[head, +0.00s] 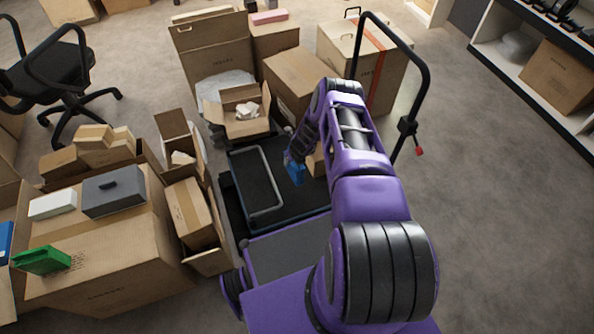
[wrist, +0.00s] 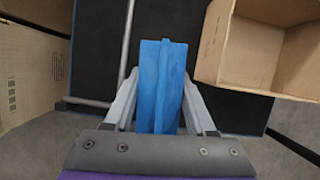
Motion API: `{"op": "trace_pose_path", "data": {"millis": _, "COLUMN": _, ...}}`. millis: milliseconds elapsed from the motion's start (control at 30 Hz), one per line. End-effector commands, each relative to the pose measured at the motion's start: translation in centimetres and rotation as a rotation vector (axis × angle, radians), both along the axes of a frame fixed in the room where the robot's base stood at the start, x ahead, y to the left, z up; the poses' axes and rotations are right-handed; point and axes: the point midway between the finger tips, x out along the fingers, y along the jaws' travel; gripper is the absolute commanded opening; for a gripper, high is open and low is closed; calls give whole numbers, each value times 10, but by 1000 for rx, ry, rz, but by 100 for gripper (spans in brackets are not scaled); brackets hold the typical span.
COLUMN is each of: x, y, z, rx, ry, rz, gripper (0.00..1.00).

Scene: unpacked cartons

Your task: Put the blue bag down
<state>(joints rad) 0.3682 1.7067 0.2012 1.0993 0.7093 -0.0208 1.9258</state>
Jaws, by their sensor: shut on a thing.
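The blue bag (head: 295,171) hangs at the end of my purple arm in the head view, above the black platform of the cart (head: 240,172). In the wrist view the blue bag (wrist: 160,82) stands between the two grey fingers of my gripper (wrist: 160,100). My gripper is shut on it. The black platform (wrist: 97,45) lies beneath the bag, and I cannot tell whether the bag touches it. My arm hides part of the platform in the head view.
An open cardboard box (wrist: 243,55) is close to the bag's right in the wrist view. Another carton (wrist: 28,70) stands at the left. A metal rail (wrist: 126,40) runs over the platform. In the head view, an open box with white packing (head: 240,122) stands at the platform's far end.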

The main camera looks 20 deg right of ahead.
Motion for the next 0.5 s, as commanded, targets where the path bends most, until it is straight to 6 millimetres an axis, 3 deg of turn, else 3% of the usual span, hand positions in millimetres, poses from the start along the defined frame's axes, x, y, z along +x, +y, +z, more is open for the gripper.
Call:
{"op": "trace_pose_path", "data": {"millis": 300, "x": -1, "y": -7, "z": -51, "rx": -2, "ry": -1, "rz": -80, "gripper": 0}}
{"op": "trace_pose_path", "data": {"millis": 500, "x": 0, "y": -7, "z": -70, "rx": -1, "ry": -1, "rz": -79, "gripper": 0}}
